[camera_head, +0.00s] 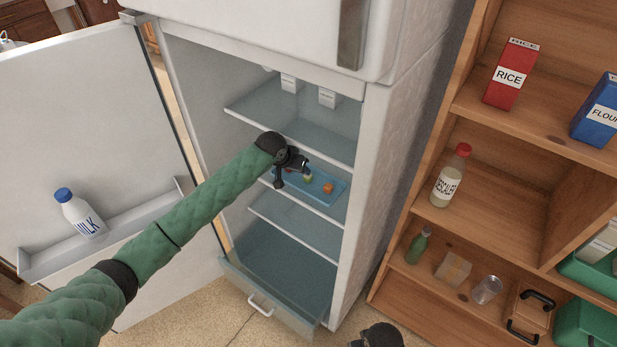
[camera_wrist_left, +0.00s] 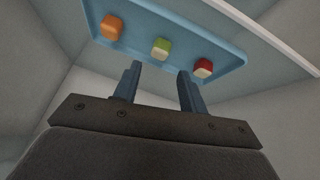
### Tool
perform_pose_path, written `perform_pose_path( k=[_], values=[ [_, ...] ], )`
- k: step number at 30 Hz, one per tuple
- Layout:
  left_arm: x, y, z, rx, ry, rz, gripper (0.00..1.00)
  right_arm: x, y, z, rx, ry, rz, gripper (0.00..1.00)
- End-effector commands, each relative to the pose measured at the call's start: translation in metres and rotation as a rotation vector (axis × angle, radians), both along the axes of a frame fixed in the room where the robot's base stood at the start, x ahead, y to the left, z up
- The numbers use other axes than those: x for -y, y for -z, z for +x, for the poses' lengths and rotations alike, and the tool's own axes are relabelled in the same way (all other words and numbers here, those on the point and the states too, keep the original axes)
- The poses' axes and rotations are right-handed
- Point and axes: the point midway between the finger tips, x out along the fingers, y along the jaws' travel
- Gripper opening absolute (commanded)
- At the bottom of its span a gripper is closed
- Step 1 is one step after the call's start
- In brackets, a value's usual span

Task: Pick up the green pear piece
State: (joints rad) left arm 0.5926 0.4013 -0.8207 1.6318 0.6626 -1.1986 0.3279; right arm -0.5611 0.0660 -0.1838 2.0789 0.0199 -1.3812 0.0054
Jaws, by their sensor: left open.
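The green pear piece (camera_wrist_left: 161,47) is a small green block with a pale underside on a blue tray (camera_wrist_left: 215,53), between an orange piece (camera_wrist_left: 112,27) and a red piece (camera_wrist_left: 203,68). In the head view the tray (camera_head: 327,199) is on a fridge shelf, with the green piece (camera_head: 308,178) beside my gripper and the orange piece (camera_head: 328,187) to its right. My left gripper (camera_head: 293,170) is open and empty at the tray's left end. In the left wrist view its fingers (camera_wrist_left: 158,70) point toward the green piece, apart from it. The red piece is mostly hidden in the head view.
The fridge door (camera_head: 80,110) stands open at left, holding a milk bottle (camera_head: 79,213). Another glass shelf (camera_head: 290,122) is above the tray. A wooden shelf unit (camera_head: 470,190) stands at right. A dark part, seemingly my right gripper (camera_head: 377,336), shows at the bottom edge.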

Motion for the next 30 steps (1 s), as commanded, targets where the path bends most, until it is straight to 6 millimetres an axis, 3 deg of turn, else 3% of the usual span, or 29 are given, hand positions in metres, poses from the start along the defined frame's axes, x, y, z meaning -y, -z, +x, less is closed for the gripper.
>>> perform_pose_path(
  k=[19,29,30],
  values=[
    [0.025,0.057,0.027,-0.001,0.0,0.002,0.42,0.005,0.062,-0.007,-0.005,0.001,-0.01,0.0],
    [0.026,0.063,0.029,0.001,0.0,0.001,0.42,0.006,0.068,-0.008,-0.005,0.001,-0.011,0.0],
    [0.026,0.063,0.029,0.001,0.0,0.001,0.34,0.006,0.068,-0.008,-0.005,0.001,-0.011,0.0]
  ],
)
